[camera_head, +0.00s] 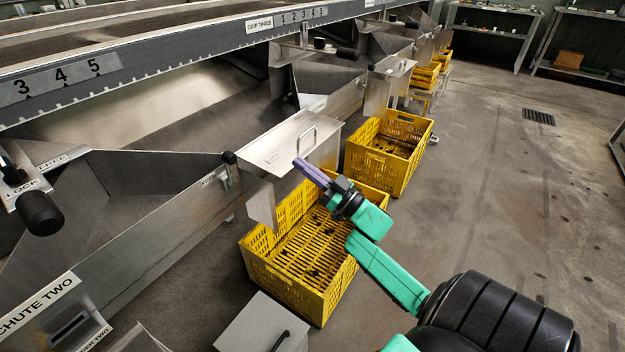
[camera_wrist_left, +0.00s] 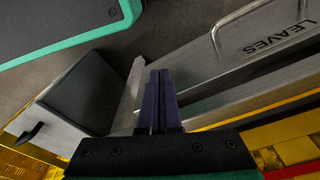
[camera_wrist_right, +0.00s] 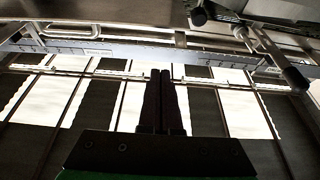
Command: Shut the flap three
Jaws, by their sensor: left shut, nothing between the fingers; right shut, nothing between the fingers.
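In the head view a steel flap with a bar handle (camera_head: 292,143) sits at the end of a chute, above a yellow crate. I cannot read a number on it, so I cannot tell if it is flap three. My left gripper (camera_wrist_left: 157,92) is shut and empty, beside a steel plate marked LEAVES (camera_wrist_left: 280,42) with a bar handle.
A yellow crate (camera_head: 334,305) stands below the flap, with another yellow crate (camera_head: 418,170) behind it. A grey box with a black handle (camera_head: 250,322) is at the bottom. The CHUTE TWO label (camera_head: 38,305) is at lower left.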

